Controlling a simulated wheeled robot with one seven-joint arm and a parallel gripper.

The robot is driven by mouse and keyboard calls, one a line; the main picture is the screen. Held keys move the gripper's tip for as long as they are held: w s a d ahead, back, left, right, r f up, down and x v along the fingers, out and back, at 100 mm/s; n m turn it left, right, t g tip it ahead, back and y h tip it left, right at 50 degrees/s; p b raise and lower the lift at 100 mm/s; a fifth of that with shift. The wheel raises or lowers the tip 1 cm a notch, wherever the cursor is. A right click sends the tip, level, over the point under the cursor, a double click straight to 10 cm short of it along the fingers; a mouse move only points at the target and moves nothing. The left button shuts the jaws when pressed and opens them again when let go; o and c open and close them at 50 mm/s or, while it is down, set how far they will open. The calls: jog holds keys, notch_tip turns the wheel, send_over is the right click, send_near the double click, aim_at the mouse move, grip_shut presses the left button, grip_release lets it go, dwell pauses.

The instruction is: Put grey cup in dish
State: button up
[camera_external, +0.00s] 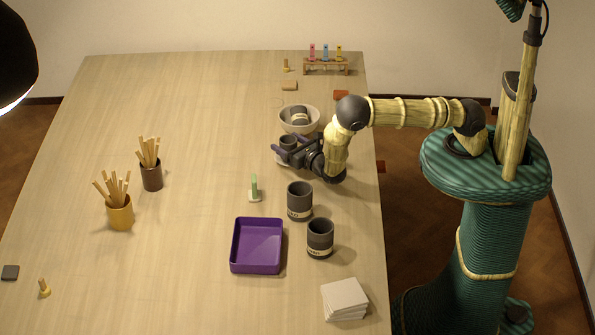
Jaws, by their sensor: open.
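A cream bowl-shaped dish (285,122) stands near the right side of the table, with a dark grey cup (299,115) lying in it. My gripper (280,147) is open just in front of this dish, pointing left and low over the table. Another small grey cup (288,142) shows at its dark fingers, partly hidden by them; I cannot tell whether they touch it. A pale edge shows below the fingers, mostly hidden. Two larger dark grey cups with pale labels, one (300,196) behind the other (320,236), stand upright nearer the camera.
A purple square tray (257,264) is empty. White tiles (345,298) are stacked at front right. A green-topped piece (254,188) stands left of the cups. Two pots of sticks (120,214) stand left. A tube rack (326,67) is at the back. The table's middle is clear.

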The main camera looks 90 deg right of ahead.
jog(key=b+v, duration=0.3)
jog(key=v, duration=0.7)
jog(key=shift+a, duration=0.1)
